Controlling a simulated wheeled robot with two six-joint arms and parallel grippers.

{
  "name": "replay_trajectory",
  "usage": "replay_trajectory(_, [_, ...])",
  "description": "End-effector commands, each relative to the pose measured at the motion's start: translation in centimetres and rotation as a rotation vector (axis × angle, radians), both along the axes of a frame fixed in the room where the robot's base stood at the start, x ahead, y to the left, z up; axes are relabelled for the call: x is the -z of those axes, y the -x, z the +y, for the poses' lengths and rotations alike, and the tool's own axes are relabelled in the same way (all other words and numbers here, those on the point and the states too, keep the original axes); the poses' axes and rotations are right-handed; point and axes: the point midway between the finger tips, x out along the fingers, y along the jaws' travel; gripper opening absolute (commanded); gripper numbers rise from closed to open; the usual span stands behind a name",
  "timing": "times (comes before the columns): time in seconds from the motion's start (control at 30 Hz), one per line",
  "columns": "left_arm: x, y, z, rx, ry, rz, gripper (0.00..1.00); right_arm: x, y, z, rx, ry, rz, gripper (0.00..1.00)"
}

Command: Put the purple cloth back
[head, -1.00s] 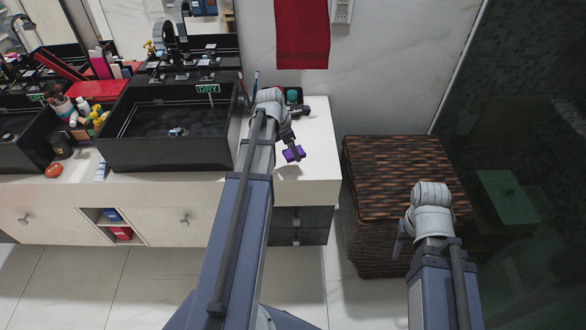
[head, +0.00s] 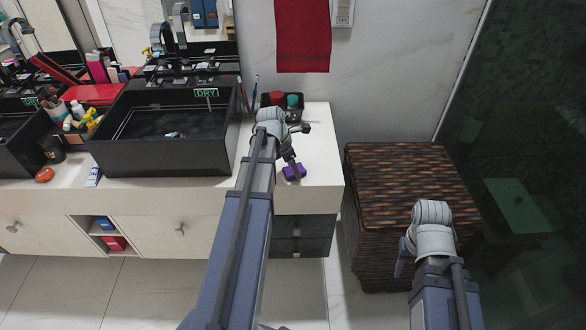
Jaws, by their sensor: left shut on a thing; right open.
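The purple cloth (head: 295,174) is a small folded block over the right end of the white counter (head: 318,150). My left gripper (head: 292,166) is shut on it from above. I cannot tell whether the cloth touches the counter or hangs just above it. My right gripper (head: 402,258) is low in front of the wicker hamper, mostly hidden behind its own wrist, and holds nothing that I can see.
A black vessel sink (head: 165,140) with a green DRY sign (head: 206,92) stands left of my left arm. A dark tray (head: 282,104) with red and teal items sits behind my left wrist. A brown wicker hamper (head: 400,180) stands right of the counter. A red towel (head: 302,35) hangs above.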

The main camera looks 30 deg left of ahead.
Motion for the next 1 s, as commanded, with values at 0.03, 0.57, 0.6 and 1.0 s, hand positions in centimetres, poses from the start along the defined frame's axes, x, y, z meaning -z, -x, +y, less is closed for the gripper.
replay_trajectory(0.03, [0.1,0.0,0.0,0.0,0.0,0.0,0.19,0.1,0.0,0.0,0.0,0.0,0.0,0.5])
replay_trajectory(0.57, [0.3,0.0,0.0,0.0,0.0,0.0,0.94,0.3,0.0,0.0,0.0,0.0,0.0,0.5])
replay_trajectory(0.6, [0.3,0.0,0.0,0.0,0.0,0.0,0.94,0.3,0.0,0.0,0.0,0.0,0.0,0.5])
replay_trajectory(1.0, [-1.9,0.4,0.2,0.0,0.0,0.0,0.94,-1.9,0.0,0.0,0.0,0.0,0.0,0.5])
